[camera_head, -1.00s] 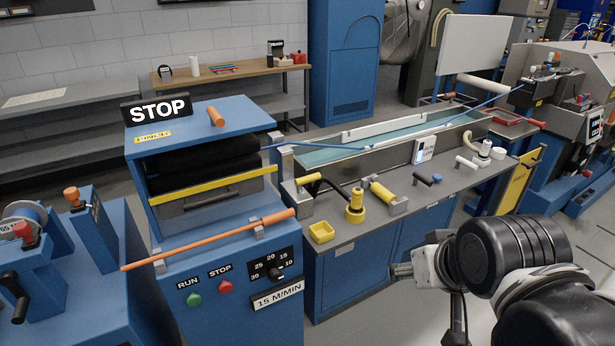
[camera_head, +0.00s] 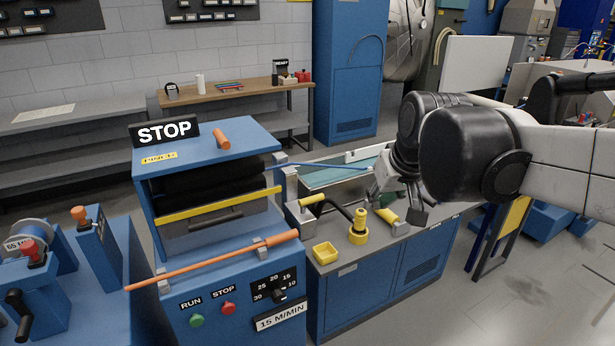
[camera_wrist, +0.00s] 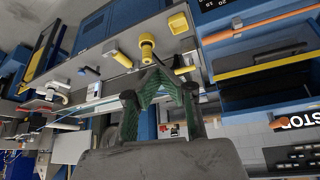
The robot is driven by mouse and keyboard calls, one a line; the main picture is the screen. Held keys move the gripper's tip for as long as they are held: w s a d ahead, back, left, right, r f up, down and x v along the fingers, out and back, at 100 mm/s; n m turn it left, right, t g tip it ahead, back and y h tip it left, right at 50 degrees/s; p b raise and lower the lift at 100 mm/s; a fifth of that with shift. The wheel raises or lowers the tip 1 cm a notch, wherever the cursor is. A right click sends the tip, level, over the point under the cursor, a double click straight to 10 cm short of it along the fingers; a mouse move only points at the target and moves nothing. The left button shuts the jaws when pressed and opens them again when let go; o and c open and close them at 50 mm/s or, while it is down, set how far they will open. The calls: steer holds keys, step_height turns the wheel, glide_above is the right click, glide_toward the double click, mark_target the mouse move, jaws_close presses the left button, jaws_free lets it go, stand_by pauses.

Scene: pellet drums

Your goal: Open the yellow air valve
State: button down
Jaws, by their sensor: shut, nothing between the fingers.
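Several yellow parts sit on the grey bench, and I cannot tell for sure which is the air valve. A yellow-handled lever (camera_head: 313,199) sits on a metal block at the bench's left end. A yellow round fitting (camera_head: 358,224) with a black hose stands upright in front; it also shows in the wrist view (camera_wrist: 147,44). A second yellow handle (camera_head: 388,215) lies to its right, partly hidden by my arm; it shows in the wrist view (camera_wrist: 122,58). My gripper (camera_head: 416,214) is shut and empty, above the bench right of these parts. Its fingers (camera_wrist: 157,76) show in the wrist view.
A yellow tray (camera_head: 325,252) sits at the bench's front left corner. The blue machine (camera_head: 225,286) with an orange rod (camera_head: 215,262) stands left of the bench. A water trough (camera_head: 335,172) runs along the back.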

steer(key=w+a+n, duration=0.1)
steer(key=w+a, duration=0.1)
steer(key=w, duration=0.8)
steer(key=n+g+y+p, duration=0.1)
steer(key=n+g+p, duration=0.1)
steer(key=p, duration=0.1)
glide_toward(313, 190)
steer(key=s+r, duration=0.2)
steer(key=shift+s+a, duration=0.15)
steer(key=shift+a, duration=0.05)
steer(key=shift+f, duration=0.1)
steer(key=p+x, duration=0.1)
steer(key=x, duration=0.9)
steer(key=shift+s, duration=0.15)
steer(key=shift+d, duration=0.1)
